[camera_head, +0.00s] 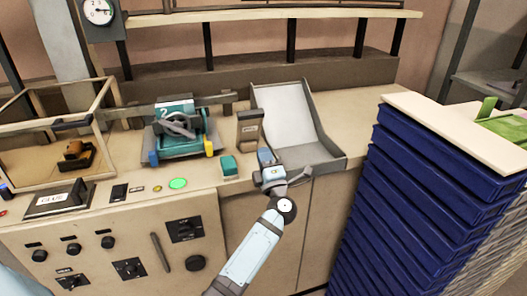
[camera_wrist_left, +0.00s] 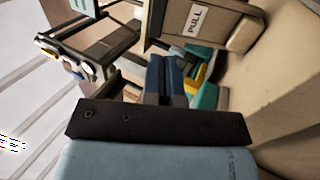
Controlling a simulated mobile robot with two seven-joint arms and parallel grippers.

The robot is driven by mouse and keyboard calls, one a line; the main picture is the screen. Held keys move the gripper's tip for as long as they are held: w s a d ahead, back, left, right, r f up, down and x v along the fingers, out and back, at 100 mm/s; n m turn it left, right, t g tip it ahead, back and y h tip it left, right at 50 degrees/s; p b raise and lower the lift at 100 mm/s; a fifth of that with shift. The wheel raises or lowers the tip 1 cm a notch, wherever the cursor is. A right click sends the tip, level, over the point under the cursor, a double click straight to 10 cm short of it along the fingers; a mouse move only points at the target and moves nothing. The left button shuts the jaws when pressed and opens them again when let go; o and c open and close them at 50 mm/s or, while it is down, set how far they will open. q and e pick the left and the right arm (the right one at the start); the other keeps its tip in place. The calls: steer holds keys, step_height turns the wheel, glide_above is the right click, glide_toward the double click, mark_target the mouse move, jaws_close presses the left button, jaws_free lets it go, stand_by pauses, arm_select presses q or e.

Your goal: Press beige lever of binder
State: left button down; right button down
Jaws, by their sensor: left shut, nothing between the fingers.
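The binder (camera_head: 180,138) is a teal machine marked "2" on the counter, with blue and yellow parts at its front corners. A beige upright lever block (camera_head: 249,132) labelled "PULL" stands to its right; it also shows at the top of the left wrist view (camera_wrist_left: 222,32). My left gripper (camera_head: 265,157) is shut and empty, in front of and slightly right of this block, apart from it as far as I can tell. Its blue fingers (camera_wrist_left: 166,72) are together in the wrist view. My right gripper is not in view.
A small teal block (camera_head: 228,165) sits left of my gripper. A grey tray (camera_head: 334,152) with a sloping white back stands to the right. A stack of blue trays (camera_head: 400,190) rises at right. A glass case (camera_head: 50,135) and a "GLUE" box (camera_head: 57,199) are at left.

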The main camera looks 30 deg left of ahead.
mark_target(252, 116)
arm_select(q)
steer(key=p+x, duration=0.2)
steer(key=x, duration=0.9)
steer(key=shift+r, duration=0.1)
steer(key=shift+w+a+r+p, duration=0.15)
steer(key=shift+r+p, duration=0.1)
steer(key=shift+p, duration=0.4)
steer(key=shift+g+h, duration=0.5)
steer(key=shift+g, duration=0.1)
steer(key=p+x, duration=0.4)
steer(key=shift+r, duration=0.45)
steer(key=w+a+b, duration=0.3)
steer(key=w+a, duration=0.3)
steer(key=a, duration=0.1)
steer(key=shift+r+b, duration=0.25)
steer(key=shift+b, duration=0.15)
steer(key=shift+a+r, duration=0.1)
steer(key=shift+a, duration=0.05)
steer(key=shift+r, duration=0.15)
